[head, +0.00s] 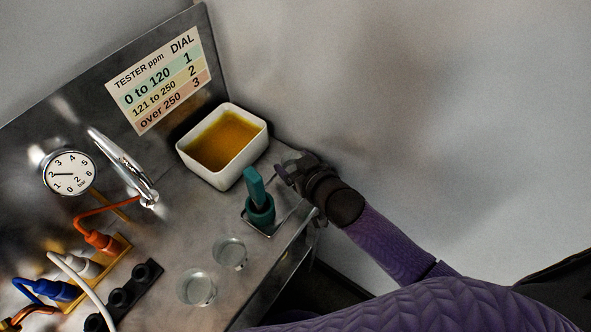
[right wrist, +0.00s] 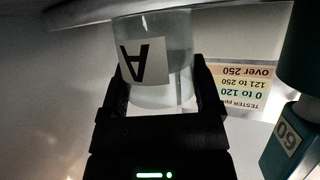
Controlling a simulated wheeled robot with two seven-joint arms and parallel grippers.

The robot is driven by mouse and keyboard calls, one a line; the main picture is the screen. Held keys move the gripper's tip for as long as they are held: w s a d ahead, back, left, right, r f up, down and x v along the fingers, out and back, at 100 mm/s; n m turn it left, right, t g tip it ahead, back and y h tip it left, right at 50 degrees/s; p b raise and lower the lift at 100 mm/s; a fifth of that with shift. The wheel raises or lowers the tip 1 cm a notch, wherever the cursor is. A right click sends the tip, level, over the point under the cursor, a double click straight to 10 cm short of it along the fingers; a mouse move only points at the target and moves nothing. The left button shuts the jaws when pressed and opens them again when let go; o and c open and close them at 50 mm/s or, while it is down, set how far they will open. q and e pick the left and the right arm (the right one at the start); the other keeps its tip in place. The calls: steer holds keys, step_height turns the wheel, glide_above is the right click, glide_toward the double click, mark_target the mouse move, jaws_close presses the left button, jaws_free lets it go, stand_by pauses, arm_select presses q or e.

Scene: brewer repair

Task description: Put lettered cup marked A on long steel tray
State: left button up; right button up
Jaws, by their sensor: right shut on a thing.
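The clear cup marked A (right wrist: 175,65) is between the fingers of my right gripper (right wrist: 168,95) in the right wrist view. Its white label with a black letter A shows upside down there. My right gripper is shut on it. In the head view my right gripper (head: 284,172) is at the right edge of the steel worktop, beside the teal device, and the cup cannot be made out there. I cannot tell whether the cup touches a surface. I cannot clearly pick out the long steel tray. My left gripper is not in view.
A teal device (head: 257,205) stands close to my right gripper. Two clear cups (head: 230,252) (head: 196,288) stand nearer the front. A white basin (head: 218,177) of amber liquid is behind. Plugs with cables (head: 102,241), a black socket strip (head: 121,296) and a gauge (head: 70,173) are left.

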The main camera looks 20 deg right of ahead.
steer(key=shift+p, duration=0.3)
steer(key=shift+f, duration=0.25)
steer(key=o, duration=1.1)
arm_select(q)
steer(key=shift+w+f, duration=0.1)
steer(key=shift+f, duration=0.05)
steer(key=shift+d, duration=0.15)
arm_select(e)
steer(key=shift+r, duration=0.1)
